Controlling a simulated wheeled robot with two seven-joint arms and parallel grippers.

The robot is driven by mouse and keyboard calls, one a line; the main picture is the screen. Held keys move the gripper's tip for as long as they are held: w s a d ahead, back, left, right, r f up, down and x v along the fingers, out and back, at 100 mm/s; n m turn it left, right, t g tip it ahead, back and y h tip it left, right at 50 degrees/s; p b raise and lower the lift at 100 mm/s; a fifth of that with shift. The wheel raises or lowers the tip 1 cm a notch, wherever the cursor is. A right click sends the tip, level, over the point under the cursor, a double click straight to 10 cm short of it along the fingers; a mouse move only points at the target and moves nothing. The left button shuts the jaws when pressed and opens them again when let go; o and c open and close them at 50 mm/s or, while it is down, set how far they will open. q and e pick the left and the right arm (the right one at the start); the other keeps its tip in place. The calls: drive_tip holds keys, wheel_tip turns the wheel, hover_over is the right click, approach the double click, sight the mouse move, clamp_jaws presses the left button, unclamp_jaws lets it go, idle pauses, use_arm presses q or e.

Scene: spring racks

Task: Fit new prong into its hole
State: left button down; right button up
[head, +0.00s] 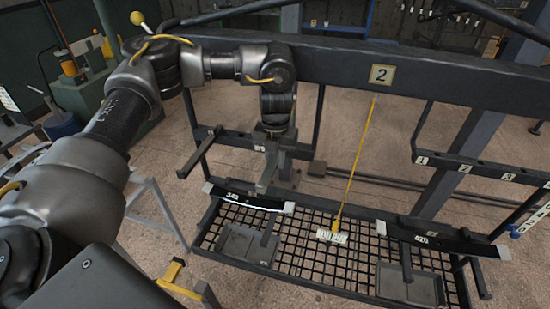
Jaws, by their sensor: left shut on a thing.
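My left gripper (274,156) hangs down in front of the left rail (237,140) of the rack. It is shut on a short grey bar, which looks like the new prong (266,178). The fingers hide part of this bar, and I cannot tell whether its end touches the rail. Another dark prong (197,154) sticks out of the rail to the left, sloping toward me. A small label shows on the rail just left of the gripper; any hole there is hidden. My right gripper is not in view.
A thick beam with a "2" plate (381,75) crosses above. A yellow cord hangs from it to a tag (332,236) over the mesh shelf (300,259). Two scales with dark curved faces (249,203) (432,236) stand below. The right rail (484,170) carries numbered labels.

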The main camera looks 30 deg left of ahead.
use_arm(q)
drive_tip(key=shift+f+b, duration=0.45)
drive_tip(key=shift+f, duration=0.3)
drive_tip(key=c, duration=1.2)
unclamp_jaws()
drive_tip(key=shift+o, duration=0.2)
wheel_tip(320, 180, up, 6)
drive_tip(key=shift+d+b, duration=0.1)
drive_tip(key=shift+b, duration=0.85)
drive_tip(key=shift+r, duration=0.75)
